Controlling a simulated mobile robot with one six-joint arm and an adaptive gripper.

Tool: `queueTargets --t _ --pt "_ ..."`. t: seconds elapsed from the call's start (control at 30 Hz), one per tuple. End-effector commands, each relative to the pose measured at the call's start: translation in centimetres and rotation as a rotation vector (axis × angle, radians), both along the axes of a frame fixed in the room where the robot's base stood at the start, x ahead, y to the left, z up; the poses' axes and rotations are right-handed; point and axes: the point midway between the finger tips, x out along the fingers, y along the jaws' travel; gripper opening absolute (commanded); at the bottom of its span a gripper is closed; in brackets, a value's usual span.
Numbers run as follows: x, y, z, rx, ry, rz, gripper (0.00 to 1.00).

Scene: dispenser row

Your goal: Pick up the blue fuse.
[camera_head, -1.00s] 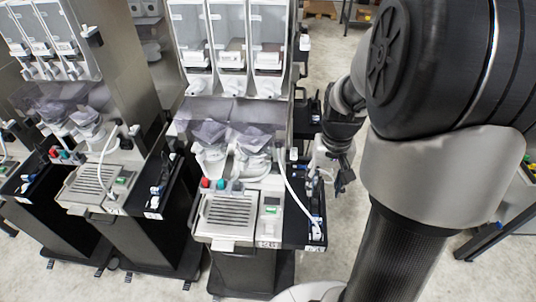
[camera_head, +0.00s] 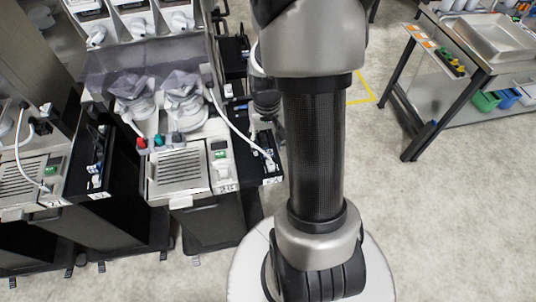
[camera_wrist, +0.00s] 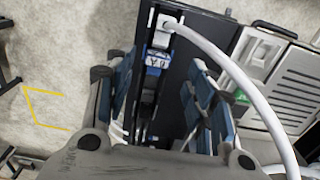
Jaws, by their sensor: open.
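My gripper (camera_wrist: 166,80) is open in the wrist view, with one dark finger on each side. Between and beyond the fingers is the black side shelf (camera_wrist: 178,88) of a dispenser, with a small blue part (camera_wrist: 157,60) bearing a white mark. I cannot tell if this is the blue fuse. Nothing is seen between the fingertips.
A white hose (camera_wrist: 225,65) curves past the shelf to its right. The dispenser's drip tray (camera_head: 178,172) is left of the shelf. A work table (camera_head: 437,45) at the right carries small coloured parts (camera_head: 451,62), with green (camera_head: 486,101) and blue bins (camera_head: 508,98) below. Floor between is clear.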

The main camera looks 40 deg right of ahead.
Motion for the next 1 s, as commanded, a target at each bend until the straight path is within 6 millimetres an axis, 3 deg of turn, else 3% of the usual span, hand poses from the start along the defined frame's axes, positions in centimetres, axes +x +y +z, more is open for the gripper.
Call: queueTargets --t 0.3,0.57,1.0 --pt "-0.2 -0.3 -4.6 0.002 0.003 0.0 0.5" --pt "-0.1 -0.3 -4.7 0.001 0.001 0.0 0.49" --pt "-0.1 -0.3 -4.7 0.001 0.001 0.0 0.2"
